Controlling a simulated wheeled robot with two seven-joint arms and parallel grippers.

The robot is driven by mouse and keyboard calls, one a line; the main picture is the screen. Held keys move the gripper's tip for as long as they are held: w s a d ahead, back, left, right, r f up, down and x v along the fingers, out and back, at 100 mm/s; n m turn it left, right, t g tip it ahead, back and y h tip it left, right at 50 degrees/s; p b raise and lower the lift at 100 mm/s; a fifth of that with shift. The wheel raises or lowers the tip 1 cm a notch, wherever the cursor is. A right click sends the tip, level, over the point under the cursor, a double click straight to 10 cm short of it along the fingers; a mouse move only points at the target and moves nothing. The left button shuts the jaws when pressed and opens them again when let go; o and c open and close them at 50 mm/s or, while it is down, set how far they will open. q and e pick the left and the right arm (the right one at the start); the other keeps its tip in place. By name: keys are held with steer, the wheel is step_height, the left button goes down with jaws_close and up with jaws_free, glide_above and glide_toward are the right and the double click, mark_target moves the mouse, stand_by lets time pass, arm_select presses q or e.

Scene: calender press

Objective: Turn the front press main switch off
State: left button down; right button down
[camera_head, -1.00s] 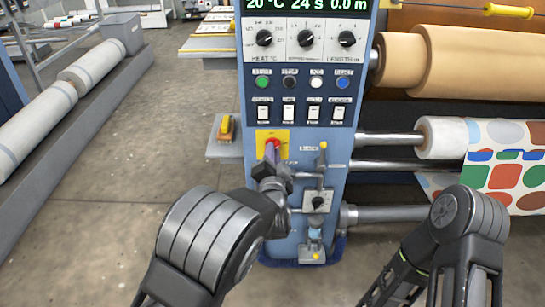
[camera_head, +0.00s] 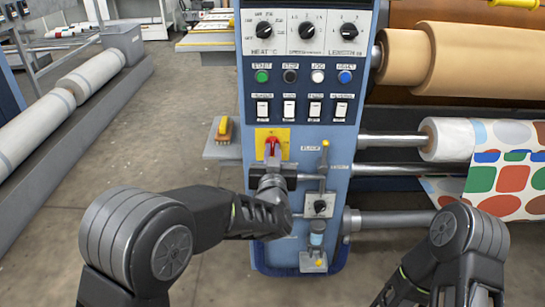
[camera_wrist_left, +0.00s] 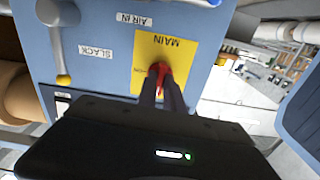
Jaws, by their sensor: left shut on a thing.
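The main switch is a red knob (camera_head: 271,147) on a yellow plate (camera_head: 260,138) on the blue press front. In the left wrist view the red knob (camera_wrist_left: 159,72) sits on the yellow plate (camera_wrist_left: 168,48) marked MAIN. My left gripper (camera_head: 272,158) is at the knob, and its two fingers (camera_wrist_left: 161,84) are closed around it. The fingers hide part of the knob, so its exact angle is hard to read. My right arm shows at the lower right, but its gripper is out of view.
A lever with a yellow tip (camera_head: 325,145) and a small black knob (camera_head: 320,206) are right of the switch. White rocker switches (camera_head: 289,109) and round buttons (camera_head: 290,76) are above. A brush (camera_head: 225,128) lies on a side shelf (camera_head: 219,148).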

arm_select(q)
steer(key=shift+n, duration=0.4)
steer(key=c, duration=1.5)
jaws_free()
steer(key=s+p, duration=0.1)
steer(key=s, duration=0.6)
steer(key=shift+s+p, duration=0.3)
steer(key=shift+s, duration=0.1)
